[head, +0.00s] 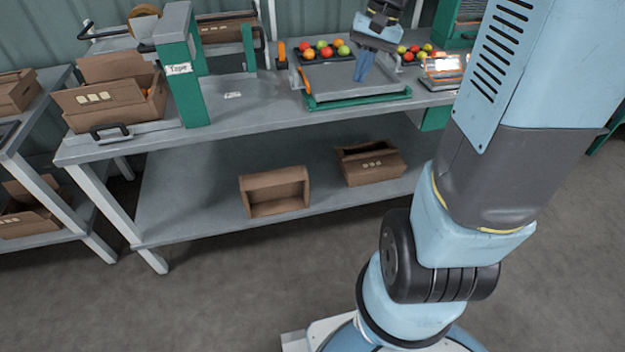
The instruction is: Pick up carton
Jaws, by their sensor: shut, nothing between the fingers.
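An empty brown carton (275,208) lies on the lower shelf of the bench, its open side facing me. A second open carton (375,178) with pale labels stands to its right on the same shelf. Another open carton (112,112) with raised flaps is on the bench top at the left, beside the green tape machine (188,85). My gripper (362,78) is shut and empty, pointing down above the grey scale-like platform (335,92) on the bench top. It is apart from all the cartons. The gap between fingertips and platform is hard to judge.
Dark trays of red, green and orange tomatoes (320,50) stand behind the platform. A side bench (40,165) at the left holds more cartons. The lower shelf (195,200) has free room at its left. My arm covers the right side.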

